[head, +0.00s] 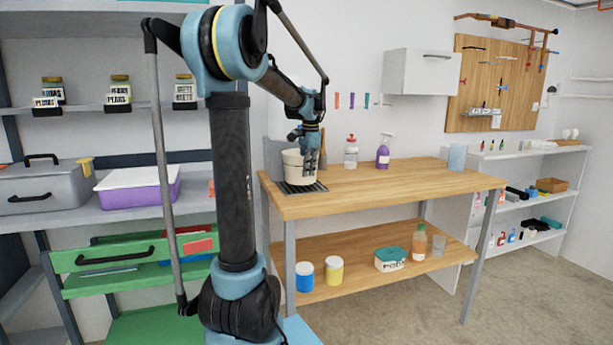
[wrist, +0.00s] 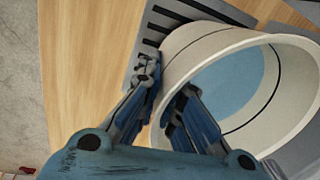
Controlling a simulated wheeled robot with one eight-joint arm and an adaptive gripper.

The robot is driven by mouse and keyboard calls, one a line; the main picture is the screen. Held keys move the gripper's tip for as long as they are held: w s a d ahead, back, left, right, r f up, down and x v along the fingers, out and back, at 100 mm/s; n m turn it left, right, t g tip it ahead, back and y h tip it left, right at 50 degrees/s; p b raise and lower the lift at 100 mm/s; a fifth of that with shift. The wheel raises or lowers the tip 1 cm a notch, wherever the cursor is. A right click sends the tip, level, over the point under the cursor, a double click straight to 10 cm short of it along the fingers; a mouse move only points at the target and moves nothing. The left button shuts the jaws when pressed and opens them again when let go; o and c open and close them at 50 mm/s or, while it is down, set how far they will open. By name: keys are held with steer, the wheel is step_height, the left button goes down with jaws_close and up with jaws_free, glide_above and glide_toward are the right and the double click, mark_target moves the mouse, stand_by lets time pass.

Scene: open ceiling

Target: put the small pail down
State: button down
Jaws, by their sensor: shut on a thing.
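The small pail (head: 293,168) is cream-white and stands upright at the left end of the wooden workbench, over a dark slatted grate (head: 318,187). In the wrist view the pail (wrist: 283,95) shows its open mouth, pale blue inside, with a thin dark line around the wall. My gripper (head: 310,160) is shut on the pail's near wall, one finger outside and one inside; it also shows in the wrist view (wrist: 165,98). The grate (wrist: 165,22) shows beside the pail's base. I cannot tell whether the pail's bottom touches the grate.
The workbench top (head: 400,182) is mostly clear. A white bottle with a red top (head: 351,153), a purple spray bottle (head: 383,154) and a bluish cup (head: 457,158) stand toward its back. Jars and a box stand on the lower shelf (head: 360,270). A storage rack stands at left.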

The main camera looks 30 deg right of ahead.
steer(key=shift+f, duration=0.8)
steer(key=c, duration=1.8)
jaws_free()
steer(key=r, duration=0.4)
steer(key=s+r, duration=0.1)
steer(key=r, duration=0.7)
steer(key=shift+s, duration=0.2)
